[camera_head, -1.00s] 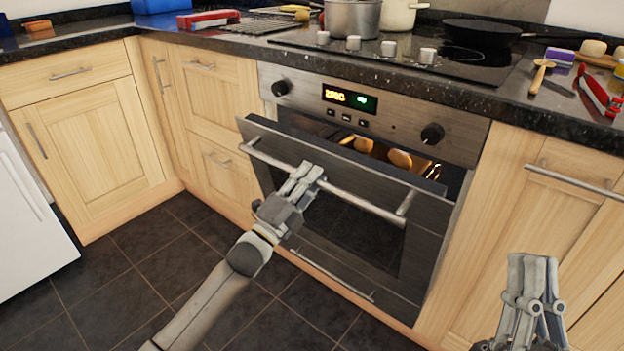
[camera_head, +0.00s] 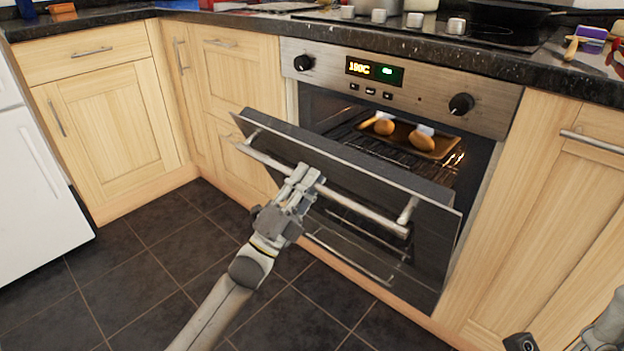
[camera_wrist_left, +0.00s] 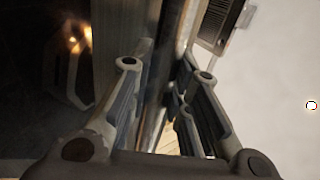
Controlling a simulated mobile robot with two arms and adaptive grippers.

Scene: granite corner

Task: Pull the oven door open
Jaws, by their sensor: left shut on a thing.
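The oven door (camera_head: 338,157) is tilted partly open, its top edge leaning out from the oven front. A long metal handle (camera_head: 365,213) runs across the door's upper outside. My left gripper (camera_head: 303,180) is shut on the handle, left of its middle. In the left wrist view its two fingers (camera_wrist_left: 158,80) stand on either side of the bar, in a dim picture. My right gripper shows only as cut-off parts (camera_head: 608,322) at the lower right; its fingertips cannot be made out clearly.
Inside the lit oven, a tray (camera_head: 440,149) holds brown food on a wire rack (camera_head: 375,148). The display (camera_head: 375,71) reads 190C. Wooden cabinets (camera_head: 113,128) flank the oven. The dark tiled floor (camera_head: 135,270) before the door is clear apart from my left arm.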

